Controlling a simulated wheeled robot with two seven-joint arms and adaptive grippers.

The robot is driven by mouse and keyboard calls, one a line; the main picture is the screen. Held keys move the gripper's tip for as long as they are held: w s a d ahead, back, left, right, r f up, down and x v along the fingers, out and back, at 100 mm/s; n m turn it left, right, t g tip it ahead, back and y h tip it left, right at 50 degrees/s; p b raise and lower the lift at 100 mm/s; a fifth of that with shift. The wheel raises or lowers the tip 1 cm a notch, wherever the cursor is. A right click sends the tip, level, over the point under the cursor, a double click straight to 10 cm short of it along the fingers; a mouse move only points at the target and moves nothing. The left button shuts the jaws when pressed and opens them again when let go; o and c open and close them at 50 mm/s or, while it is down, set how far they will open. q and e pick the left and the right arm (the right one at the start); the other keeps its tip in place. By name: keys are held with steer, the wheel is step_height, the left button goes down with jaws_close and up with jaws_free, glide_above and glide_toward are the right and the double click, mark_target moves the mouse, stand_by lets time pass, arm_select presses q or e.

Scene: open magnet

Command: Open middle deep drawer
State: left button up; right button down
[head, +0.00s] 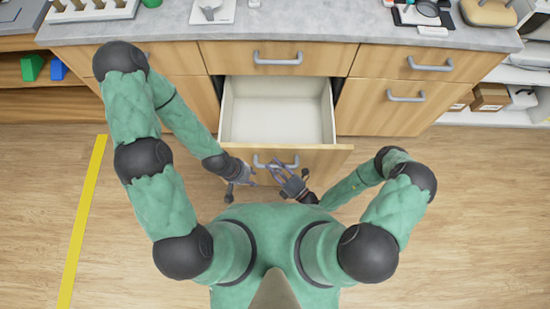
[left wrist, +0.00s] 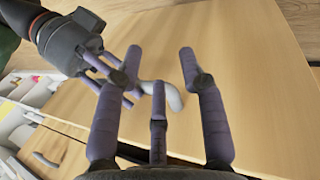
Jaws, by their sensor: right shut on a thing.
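The middle deep drawer (head: 277,109) stands pulled out in the head view, its pale inside empty. Its front carries a grey bar handle (head: 262,161). My right gripper (head: 279,168) is at the right part of this handle and shut on it. In the left wrist view the right gripper's fingers (left wrist: 112,77) meet the handle (left wrist: 172,96). My left gripper (head: 250,178) is left of my right gripper, close to the drawer front. In the left wrist view my left gripper (left wrist: 158,75) has its fingers spread with nothing between them; the handle's end shows beyond them.
A shallow closed drawer (head: 310,58) with a handle is above the open one. Another closed drawer (head: 385,106) is to the right. The grey countertop (head: 300,20) holds several items. Shelves (head: 510,105) stand at the right. The wooden floor (head: 470,220) is clear.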

steer(key=shift+w+d, duration=0.1)
steer(key=c, duration=0.9)
jaws_free()
steer(key=v, duration=1.2)
